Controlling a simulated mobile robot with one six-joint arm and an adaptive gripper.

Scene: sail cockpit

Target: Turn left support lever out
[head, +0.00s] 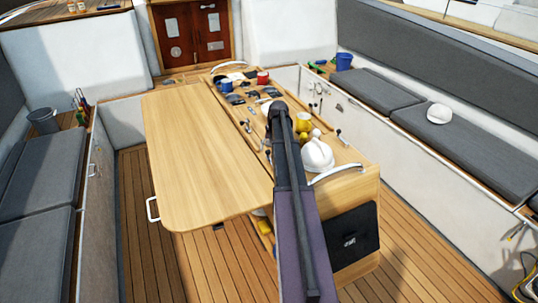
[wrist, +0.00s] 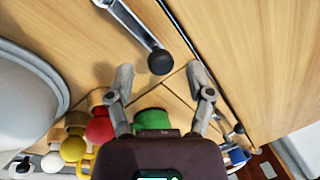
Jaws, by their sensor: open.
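In the wrist view a metal lever (wrist: 138,24) with a black round knob (wrist: 161,62) lies over the wooden table top. My gripper (wrist: 160,73) is open, and the knob is in line with the gap between its fingertips. I cannot tell whether they touch. In the head view small black-knobbed levers, one of them here (head: 247,126), lie along the table's middle beside the raised left leaf (head: 195,150). I cannot tell which is the left support lever. My arm hides my gripper there.
The wrist view shows a green item (wrist: 152,119) and a large pale rounded thing (wrist: 25,95) close by. Cushioned benches (head: 415,105) flank the table.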

